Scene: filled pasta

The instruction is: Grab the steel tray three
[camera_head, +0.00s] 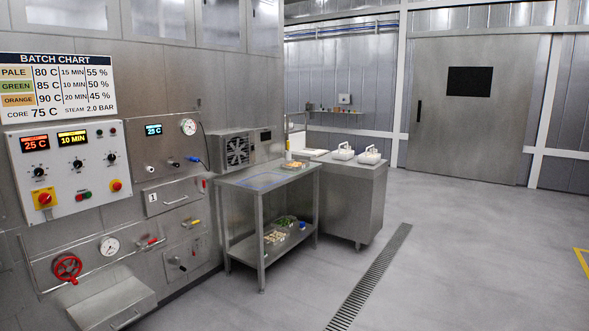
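A steel table (226,184) stands by the machine wall, with a blue outline on its top. A small tray with orange pieces (294,165) sits at the back right of the tabletop. On the lower shelf (246,252) are a tray with pale pieces (275,238) and, behind it, a tray with green pieces (287,223). No number is readable on any tray, so I cannot tell which is tray three. Neither of my grippers is in view.
A steel cabinet (368,203) with two white carriers (343,152) stands right of the table. A batch chart (58,88) and control panel (70,167) are on the left wall. A floor drain (370,277) crosses open grey floor. A closed door (470,110) is at the back.

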